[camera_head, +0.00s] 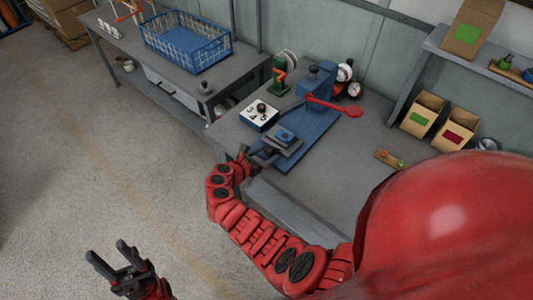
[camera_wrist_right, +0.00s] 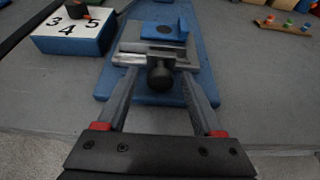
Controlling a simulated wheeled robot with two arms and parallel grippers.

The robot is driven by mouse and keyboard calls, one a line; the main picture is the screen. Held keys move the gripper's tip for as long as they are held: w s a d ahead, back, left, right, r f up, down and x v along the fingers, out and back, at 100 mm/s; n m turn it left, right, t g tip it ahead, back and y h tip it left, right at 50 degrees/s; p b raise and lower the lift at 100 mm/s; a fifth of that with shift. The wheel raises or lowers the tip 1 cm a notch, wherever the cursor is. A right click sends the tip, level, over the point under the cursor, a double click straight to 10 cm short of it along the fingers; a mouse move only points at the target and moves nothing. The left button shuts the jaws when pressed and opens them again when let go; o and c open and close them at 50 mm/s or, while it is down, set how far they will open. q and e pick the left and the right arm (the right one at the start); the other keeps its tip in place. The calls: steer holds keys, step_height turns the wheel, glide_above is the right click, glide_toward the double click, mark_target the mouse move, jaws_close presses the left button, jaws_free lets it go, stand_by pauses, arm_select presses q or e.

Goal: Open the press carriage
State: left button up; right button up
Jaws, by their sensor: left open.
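The press (camera_head: 315,88) stands on the bench, with a blue base and a red lever (camera_head: 335,106). Its carriage (camera_head: 283,146) is a grey plate carrying a blue block, at the front of the base. In the right wrist view the carriage (camera_wrist_right: 187,52) has a black round knob (camera_wrist_right: 160,77) on its near side. My right gripper (camera_wrist_right: 157,82) is open, its fingers on either side of the knob with visible gaps. In the head view it is small and partly hidden beside the carriage (camera_head: 247,156). My left gripper (camera_head: 122,262) is open and empty, low over the floor.
A white-topped blue box with numbers (camera_head: 259,116) sits left of the press. A green device (camera_head: 280,82) stands behind it. Cardboard bins (camera_head: 422,113) and a small peg board (camera_head: 389,159) are at the right. A wire basket (camera_head: 187,41) is on the other bench.

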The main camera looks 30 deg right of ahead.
steer(key=shift+a, duration=0.1)
steer(key=b+v, duration=0.2)
steer(key=v, duration=1.5)
steer(key=shift+s+b, duration=0.2)
steer(key=shift+b, duration=0.2)
